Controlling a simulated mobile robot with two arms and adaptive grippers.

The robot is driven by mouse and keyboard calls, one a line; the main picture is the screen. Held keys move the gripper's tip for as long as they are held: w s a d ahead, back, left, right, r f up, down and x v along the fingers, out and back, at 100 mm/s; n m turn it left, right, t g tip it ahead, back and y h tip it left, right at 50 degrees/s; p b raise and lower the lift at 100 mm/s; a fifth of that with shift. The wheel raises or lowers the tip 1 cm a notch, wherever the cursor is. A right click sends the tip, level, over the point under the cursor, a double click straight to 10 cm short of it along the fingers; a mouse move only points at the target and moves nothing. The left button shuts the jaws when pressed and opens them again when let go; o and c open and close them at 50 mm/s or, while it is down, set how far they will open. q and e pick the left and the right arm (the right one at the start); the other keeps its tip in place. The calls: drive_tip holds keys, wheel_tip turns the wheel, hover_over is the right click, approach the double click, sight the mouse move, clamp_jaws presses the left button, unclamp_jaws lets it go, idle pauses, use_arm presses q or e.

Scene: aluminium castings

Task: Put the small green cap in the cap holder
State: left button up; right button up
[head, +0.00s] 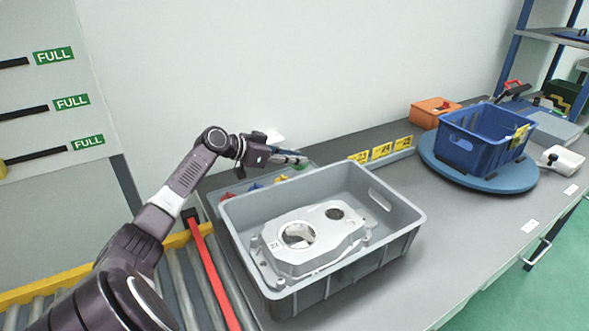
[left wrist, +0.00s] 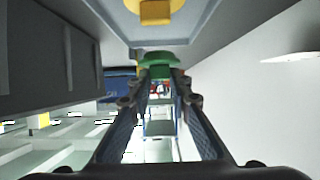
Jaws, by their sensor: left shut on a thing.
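My left gripper (head: 303,158) reaches in over the far side of the grey crate. It is shut on the small green cap (left wrist: 158,60), which sits between the fingertips in the left wrist view. The green cap (head: 299,166) shows just under the fingertips in the head view. Below it is a shallow grey tray (head: 222,186) with blue, yellow and red caps, which looks like the cap holder. In the left wrist view a yellow cap (left wrist: 156,12) is close by on the tray. I cannot tell whether the green cap touches the tray. My right gripper is not in view.
A grey crate (head: 408,208) with an aluminium casting (head: 318,262) stands in front of the tray. A blue crate (head: 470,150) sits on a round blue turntable (head: 440,175) at right. Yellow signs (head: 382,151) and the wall are behind.

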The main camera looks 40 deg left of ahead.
use_arm(q)
drive_tip(key=shift+f, duration=2.2)
drive_tip(key=shift+f, duration=0.2)
drive_tip(key=o, duration=0.7)
drive_tip(key=shift+s+r, duration=0.1)
drive_tip(key=shift+r, duration=0.15)
drive_tip(key=b+v, duration=0.1)
drive_tip(key=v, duration=1.1)
